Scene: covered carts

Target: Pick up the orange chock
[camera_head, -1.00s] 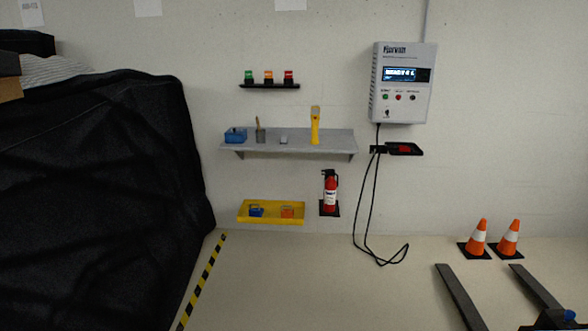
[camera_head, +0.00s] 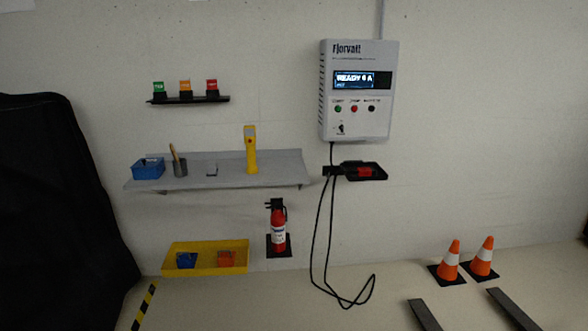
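The orange chock (camera_head: 227,258) lies in the right part of a yellow tray (camera_head: 207,246) low at the foot of the wall, left of the fire extinguisher. A blue chock (camera_head: 186,260) lies in the same tray to its left, apart from it. Neither of my grippers shows in the head view.
A grey shelf (camera_head: 225,182) above the tray holds a blue bin, a cup and a yellow tool. A fire extinguisher (camera_head: 278,232) stands right of the tray. A looped cable (camera_head: 318,245) hangs from the charger box (camera_head: 358,115). A black covered cart (camera_head: 50,200) fills the left.

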